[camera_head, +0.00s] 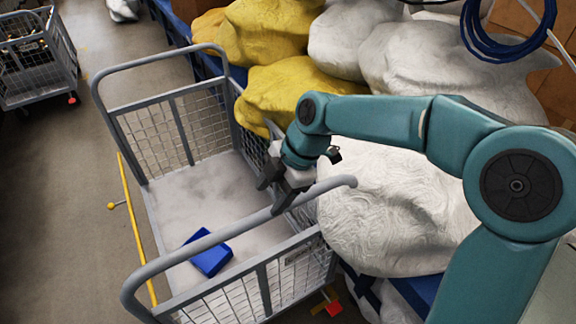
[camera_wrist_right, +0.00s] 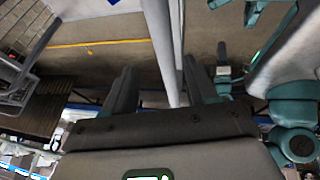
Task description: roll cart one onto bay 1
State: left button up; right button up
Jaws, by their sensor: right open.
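A large grey wire-mesh cart (camera_head: 180,107) stands in the middle of the head view, with tubular handles at its far and near ends. No label shows which cart or bay is which. My right gripper (camera_head: 278,190) is at the right part of the near handle (camera_head: 190,250). Its jaws are open, and in the right wrist view the grey handle tube (camera_wrist_right: 166,50) runs between the two dark fingers (camera_wrist_right: 160,88). Whether they touch it cannot be told. My left gripper is not seen in the head view.
A blue box (camera_head: 208,257) lies on the cart floor. Yellow (camera_head: 270,35) and white sacks (camera_head: 395,215) crowd the cart's right side. A second mesh cart (camera_head: 35,62) stands at far left. A yellow line (camera_head: 133,215) runs along the cart's left; grey floor (camera_head: 60,200) there looks clear.

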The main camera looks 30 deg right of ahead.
jog(key=v, duration=0.9)
jog(key=shift+r, duration=0.3)
jog(key=shift+d, duration=0.1)
